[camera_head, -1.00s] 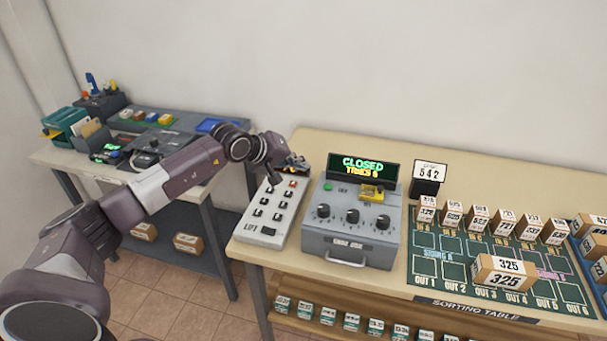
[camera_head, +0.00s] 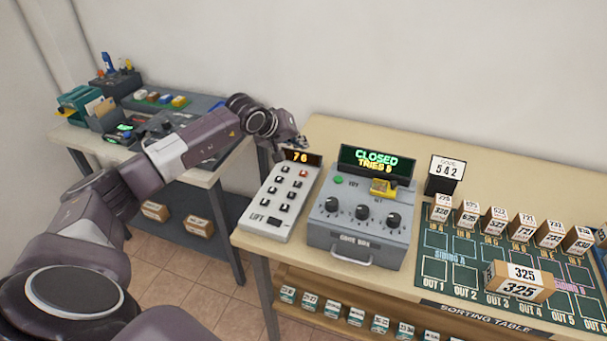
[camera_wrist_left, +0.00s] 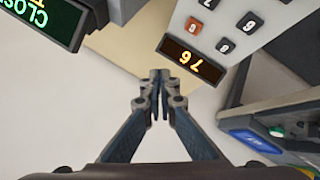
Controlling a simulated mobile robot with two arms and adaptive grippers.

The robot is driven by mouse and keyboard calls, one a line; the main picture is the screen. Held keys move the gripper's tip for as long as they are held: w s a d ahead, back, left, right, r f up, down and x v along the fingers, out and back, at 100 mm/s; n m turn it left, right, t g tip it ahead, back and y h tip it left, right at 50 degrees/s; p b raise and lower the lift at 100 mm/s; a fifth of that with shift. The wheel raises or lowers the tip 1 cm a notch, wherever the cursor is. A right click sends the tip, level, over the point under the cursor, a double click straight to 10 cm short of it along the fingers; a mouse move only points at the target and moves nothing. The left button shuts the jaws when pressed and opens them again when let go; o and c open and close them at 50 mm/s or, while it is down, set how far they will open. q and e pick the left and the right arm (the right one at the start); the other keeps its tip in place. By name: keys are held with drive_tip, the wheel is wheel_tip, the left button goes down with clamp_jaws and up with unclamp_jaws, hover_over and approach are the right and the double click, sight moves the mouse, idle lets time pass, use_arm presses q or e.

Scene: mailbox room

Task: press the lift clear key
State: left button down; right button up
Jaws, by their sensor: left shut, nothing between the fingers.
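The lift keypad (camera_head: 263,212) is a light grey panel marked LIFT, lying on the sorting table left of the code box. It has several dark keys and one orange-red key (camera_head: 303,174) at its upper right; that key's label is not readable. The keypad's display (camera_head: 301,156) reads 76. In the left wrist view the orange key (camera_wrist_left: 193,26) and the display (camera_wrist_left: 187,61) show upside down. My left gripper (camera_head: 303,144) is shut and empty, just beyond the display end of the keypad. Its closed fingertips (camera_wrist_left: 160,77) appear apart from the keys. My right gripper is out of view.
The grey code box (camera_head: 360,225), with knobs and a CLOSED screen (camera_head: 375,163), stands close right of the keypad. Numbered parcels (camera_head: 521,279) stand on the sorting mat farther right. A side desk (camera_head: 205,172) stands at left, partly behind my left arm.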

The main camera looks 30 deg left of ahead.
use_arm(q)
drive_tip(key=b, duration=0.3)
hover_over(302, 174)
wheel_tip(302, 174, down, 7)
drive_tip(key=shift+a+r, duration=0.1)
drive_tip(key=shift+r, duration=0.1)
drive_tip(key=shift+f+b, duration=0.5)
drive_tip(key=shift+b, duration=0.05)
drive_tip(key=shift+f, duration=0.1)
idle(0.5)
drive_tip(key=shift+f+b, duration=0.35)
drive_tip(key=shift+b, duration=0.3)
drive_tip(key=shift+s+f+b, duration=0.1)
drive_tip(key=shift+f+b, duration=0.35)
drive_tip(key=shift+b, duration=0.05)
idle(0.5)
idle(0.3)
drive_tip(key=shift+r+p, duration=0.3)
drive_tip(key=shift+r, duration=0.6)
